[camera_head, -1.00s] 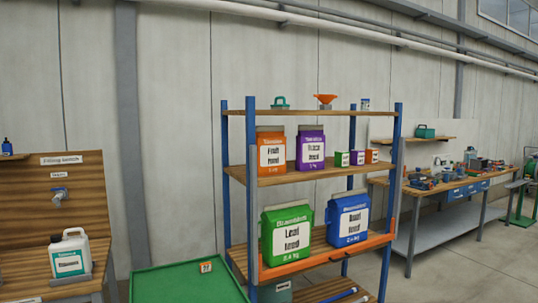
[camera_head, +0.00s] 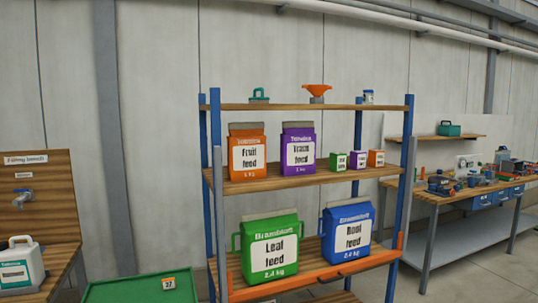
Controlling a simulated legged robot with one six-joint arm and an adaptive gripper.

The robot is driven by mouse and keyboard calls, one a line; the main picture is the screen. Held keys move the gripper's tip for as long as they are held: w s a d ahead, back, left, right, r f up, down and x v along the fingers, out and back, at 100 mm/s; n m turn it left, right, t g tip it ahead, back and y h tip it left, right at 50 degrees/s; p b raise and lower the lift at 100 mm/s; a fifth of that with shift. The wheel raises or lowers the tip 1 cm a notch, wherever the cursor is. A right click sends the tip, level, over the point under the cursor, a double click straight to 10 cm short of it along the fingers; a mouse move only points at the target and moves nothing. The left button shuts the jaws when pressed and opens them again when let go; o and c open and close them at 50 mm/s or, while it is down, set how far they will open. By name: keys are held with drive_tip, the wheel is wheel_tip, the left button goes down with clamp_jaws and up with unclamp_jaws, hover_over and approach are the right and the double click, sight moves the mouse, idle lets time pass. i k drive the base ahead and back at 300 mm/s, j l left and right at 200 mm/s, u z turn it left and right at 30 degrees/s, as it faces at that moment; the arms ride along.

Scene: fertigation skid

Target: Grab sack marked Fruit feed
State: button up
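The orange sack marked Fruit feed (camera_head: 247,152) stands upright at the left end of the rack's upper middle shelf (camera_head: 300,181). My gripper is not in view.
Below are a green Leaf feed sack (camera_head: 268,249) and a blue Root feed sack (camera_head: 346,234), behind an orange bar (camera_head: 315,278). Small boxes (camera_head: 358,159) stand right on the upper shelf. A green-topped surface (camera_head: 125,290) lies front left. Blue posts (camera_head: 400,190) flank the rack.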

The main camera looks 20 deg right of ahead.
sight(247, 142)
drive_tip(key=i+l, duration=0.1)
drive_tip(key=l, duration=0.3)
drive_tip(key=i+l, duration=0.1)
drive_tip(key=l, duration=0.35)
drive_tip(key=i+l, duration=0.15)
drive_tip(key=l, duration=0.25)
drive_tip(key=i+l, duration=0.1)
drive_tip(key=l, duration=0.3)
